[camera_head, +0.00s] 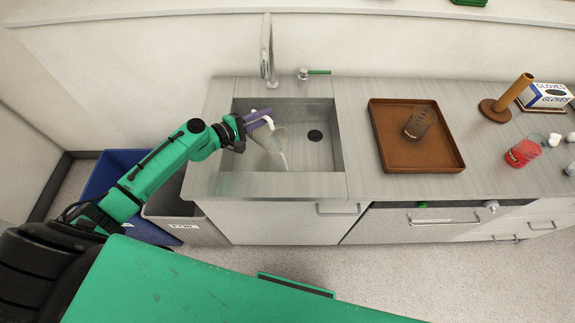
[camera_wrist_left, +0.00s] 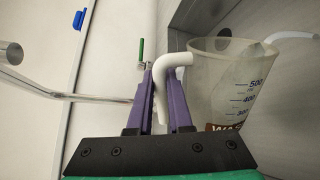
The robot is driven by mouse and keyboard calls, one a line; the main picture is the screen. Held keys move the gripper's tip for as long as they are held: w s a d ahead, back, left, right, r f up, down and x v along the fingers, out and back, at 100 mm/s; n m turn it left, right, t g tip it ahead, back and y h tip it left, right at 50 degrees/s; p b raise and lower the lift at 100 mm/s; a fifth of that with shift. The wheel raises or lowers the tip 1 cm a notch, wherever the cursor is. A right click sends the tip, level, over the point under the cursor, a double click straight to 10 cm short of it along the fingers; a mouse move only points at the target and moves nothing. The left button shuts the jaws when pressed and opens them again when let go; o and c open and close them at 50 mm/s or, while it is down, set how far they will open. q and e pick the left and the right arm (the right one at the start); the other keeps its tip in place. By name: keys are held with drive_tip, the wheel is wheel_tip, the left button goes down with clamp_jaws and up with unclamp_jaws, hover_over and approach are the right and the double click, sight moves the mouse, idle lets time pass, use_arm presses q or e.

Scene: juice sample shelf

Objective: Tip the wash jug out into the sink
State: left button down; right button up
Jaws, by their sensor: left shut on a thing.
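My left gripper (camera_head: 258,120) is over the sink (camera_head: 238,160), its purple fingers shut on the white handle of the wash jug (camera_head: 268,142). The jug is clear with a measuring scale and is tilted, its mouth toward the lower right. A pale stream or spout shows at its lip; I cannot tell which. In the left wrist view the fingers (camera_wrist_left: 158,95) close around the handle, and the jug (camera_wrist_left: 228,85) shows beside them with blue marks and part of a label. The jug's base is partly hidden by the gripper. My right gripper is not in view.
The tap (camera_head: 266,50) stands behind the sink, with a green lever (camera_head: 318,72) beside it. A brown tray (camera_head: 440,165) holding a clear beaker (camera_head: 420,122) is on the counter to the right.

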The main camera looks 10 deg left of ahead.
sight(272, 124)
use_arm(q)
drive_tip(key=shift+d+r, duration=0.1)
drive_tip(key=shift+d, duration=0.05)
drive_tip(key=shift+s+d+r+p, duration=0.15)
drive_tip(key=shift+s+d+p, duration=0.1)
drive_tip(key=shift+p, duration=0.3)
drive_tip(key=shift+s+d+m+p, duration=0.1)
drive_tip(key=shift+d+m+p, duration=0.15)
drive_tip(key=shift+m+p, duration=0.05)
drive_tip(key=shift+s+d+r+m+y+p, duration=0.35)
drive_tip(key=shift+s+d+m+p, duration=0.3)
drive_tip(key=shift+d+p, duration=0.4)
